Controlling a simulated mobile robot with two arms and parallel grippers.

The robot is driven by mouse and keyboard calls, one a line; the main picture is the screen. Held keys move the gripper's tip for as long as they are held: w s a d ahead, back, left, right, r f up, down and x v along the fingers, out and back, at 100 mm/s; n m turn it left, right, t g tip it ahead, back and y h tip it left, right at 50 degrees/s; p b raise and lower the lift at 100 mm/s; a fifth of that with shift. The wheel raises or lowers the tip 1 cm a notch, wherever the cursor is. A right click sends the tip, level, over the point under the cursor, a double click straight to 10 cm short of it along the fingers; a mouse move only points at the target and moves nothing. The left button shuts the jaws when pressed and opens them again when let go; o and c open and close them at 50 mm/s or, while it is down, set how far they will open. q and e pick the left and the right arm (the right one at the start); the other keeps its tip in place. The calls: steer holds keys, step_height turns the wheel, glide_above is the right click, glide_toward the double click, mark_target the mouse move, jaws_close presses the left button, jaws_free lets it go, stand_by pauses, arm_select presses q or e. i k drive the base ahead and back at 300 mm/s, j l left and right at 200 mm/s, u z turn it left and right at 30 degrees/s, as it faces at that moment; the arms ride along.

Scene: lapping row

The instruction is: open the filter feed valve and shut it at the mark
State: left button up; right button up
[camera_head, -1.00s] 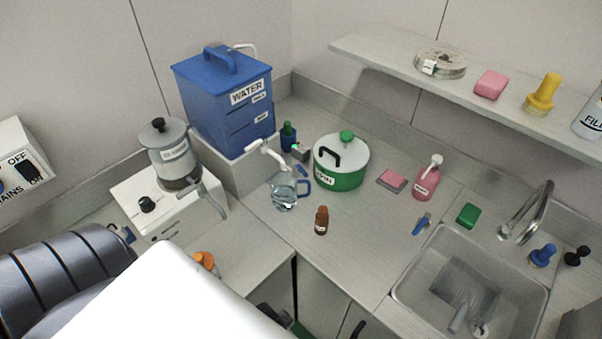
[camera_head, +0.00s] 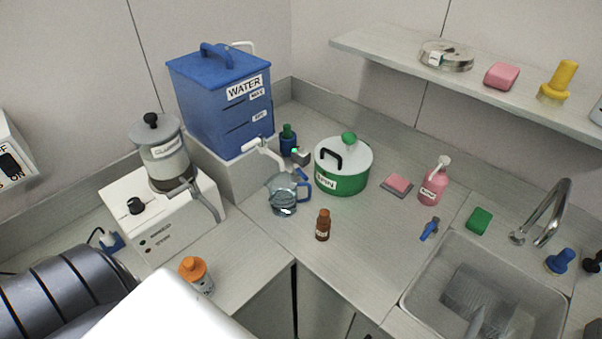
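A blue tank (camera_head: 205,117) labelled WATER stands on a pale block at the back corner. A white tap (camera_head: 262,148) juts from its lower front. A clear jug (camera_head: 283,199) with a blue handle stands below the tap, with liquid in it. To the left, a lidded canister (camera_head: 165,165) sits on a white machine (camera_head: 160,218), with a grey spout or lever (camera_head: 207,199) at its right. I cannot tell which part is the filter feed valve, or any mark on it. Neither gripper shows; my dark ribbed arm and a white part of me fill the lower left.
An orange-capped bottle (camera_head: 196,276) stands on the front left counter. A brown bottle (camera_head: 323,226), a green pot (camera_head: 341,182) and a pink pump bottle (camera_head: 432,187) stand on the counter. The sink (camera_head: 420,283) is at right, below a shelf (camera_head: 390,59). Counter between brown bottle and sink is clear.

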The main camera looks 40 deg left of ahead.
mark_target(296, 171)
steer(key=i+l+u, duration=0.15)
steer(key=u, duration=1.05)
